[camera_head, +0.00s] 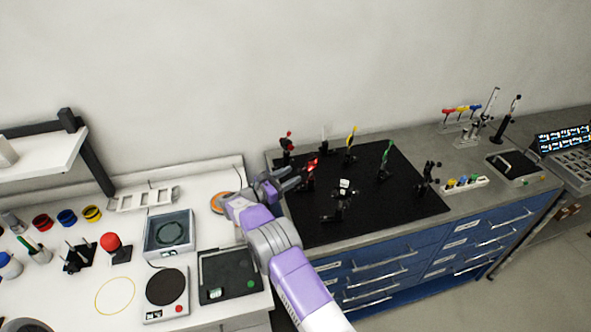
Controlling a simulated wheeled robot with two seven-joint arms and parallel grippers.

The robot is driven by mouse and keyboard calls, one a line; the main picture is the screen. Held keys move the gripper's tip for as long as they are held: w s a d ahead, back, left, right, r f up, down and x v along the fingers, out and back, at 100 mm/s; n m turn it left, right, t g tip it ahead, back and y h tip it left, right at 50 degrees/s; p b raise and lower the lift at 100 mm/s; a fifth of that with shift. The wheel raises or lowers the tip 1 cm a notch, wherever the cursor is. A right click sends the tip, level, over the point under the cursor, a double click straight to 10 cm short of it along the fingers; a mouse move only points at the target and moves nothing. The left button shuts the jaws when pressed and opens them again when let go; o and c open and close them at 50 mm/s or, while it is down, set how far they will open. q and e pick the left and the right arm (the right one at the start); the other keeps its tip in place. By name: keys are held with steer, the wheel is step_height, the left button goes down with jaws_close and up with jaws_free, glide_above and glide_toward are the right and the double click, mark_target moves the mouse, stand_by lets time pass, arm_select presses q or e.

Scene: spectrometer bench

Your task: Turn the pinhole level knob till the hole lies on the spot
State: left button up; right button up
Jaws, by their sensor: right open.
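The black optical breadboard (400,208) lies on the grey bench top and carries several small optical mounts. My right gripper (300,178) is open over its left part. Its fingers are close to a dark mount with a red glow (311,166); I cannot tell whether they touch it. Another mount with a red top (288,146) stands behind the gripper. A black mount with a pale face (343,188) stands near the front middle. The pinhole, its level knob and the spot are too small to tell apart. My left gripper is not in view.
Mounts with a yellow top (351,144) and a green top (386,158) stand further right on the breadboard. The breadboard's front right is clear.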

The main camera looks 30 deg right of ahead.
mark_target(299, 172)
steer(key=shift+w+d, duration=0.15)
steer(key=shift+d, duration=0.8)
steer(key=shift+w+d, duration=0.15)
steer(key=shift+d, duration=0.75)
jaws_close()
